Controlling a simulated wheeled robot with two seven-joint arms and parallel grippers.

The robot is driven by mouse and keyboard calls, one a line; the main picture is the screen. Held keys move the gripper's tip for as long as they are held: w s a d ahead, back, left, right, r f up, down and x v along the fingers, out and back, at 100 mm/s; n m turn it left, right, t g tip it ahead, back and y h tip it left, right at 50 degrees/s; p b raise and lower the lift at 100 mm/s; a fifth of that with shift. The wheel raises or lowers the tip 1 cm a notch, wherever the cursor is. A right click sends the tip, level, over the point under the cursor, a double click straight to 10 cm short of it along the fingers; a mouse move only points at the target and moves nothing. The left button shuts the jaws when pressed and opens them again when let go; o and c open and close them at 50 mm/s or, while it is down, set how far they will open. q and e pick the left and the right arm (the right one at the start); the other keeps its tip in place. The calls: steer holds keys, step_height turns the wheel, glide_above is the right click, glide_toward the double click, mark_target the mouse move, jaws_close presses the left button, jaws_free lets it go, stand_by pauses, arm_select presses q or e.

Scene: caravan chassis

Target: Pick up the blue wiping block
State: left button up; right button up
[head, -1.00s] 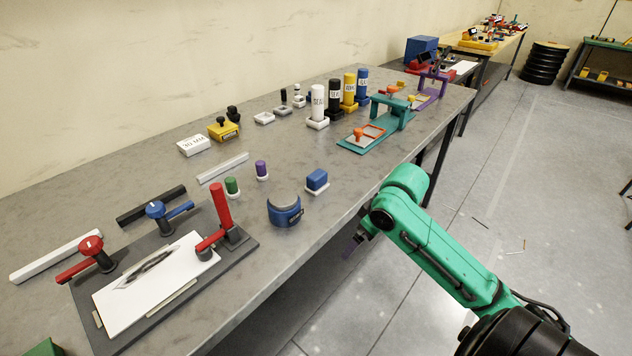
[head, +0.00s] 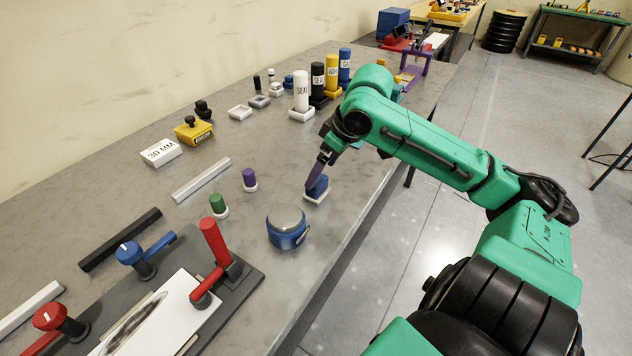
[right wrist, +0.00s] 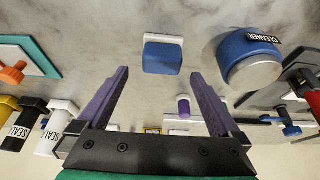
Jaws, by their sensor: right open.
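The blue wiping block (head: 318,188) sits on a small white base on the bench, right of the round blue cleaner tin. My right gripper (head: 317,172) is at the block in the head view, its fingers pointing down and partly covering it. In the right wrist view the block (right wrist: 163,57) lies ahead of and between the two open purple fingers of my right gripper (right wrist: 160,82). Nothing is between the fingertips, and I cannot tell whether they touch the block. My left gripper is not in view.
The cleaner tin (head: 287,229) stands close to the left of the block. Green (head: 218,206) and purple (head: 249,180) capped pieces stand farther left. Tall sealant tubes (head: 301,92) stand behind. A clamp board (head: 240,285) lies at the front left. The bench's front edge is close.

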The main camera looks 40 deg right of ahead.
mark_target(319, 180)
steer(key=x, duration=0.4)
steer(key=shift+s+a+f, duration=0.1)
steer(key=shift+s+f, duration=0.05)
steer(key=shift+f, duration=0.4)
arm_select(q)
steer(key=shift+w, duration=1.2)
arm_select(e)
steer(key=c, duration=1.5)
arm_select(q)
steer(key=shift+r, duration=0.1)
arm_select(e)
steer(key=shift+o, duration=0.2)
steer(key=shift+r, duration=0.1)
arm_select(q)
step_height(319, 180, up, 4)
steer(key=p, duration=0.4)
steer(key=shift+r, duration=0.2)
arm_select(e)
step_height(319, 180, up, 20)
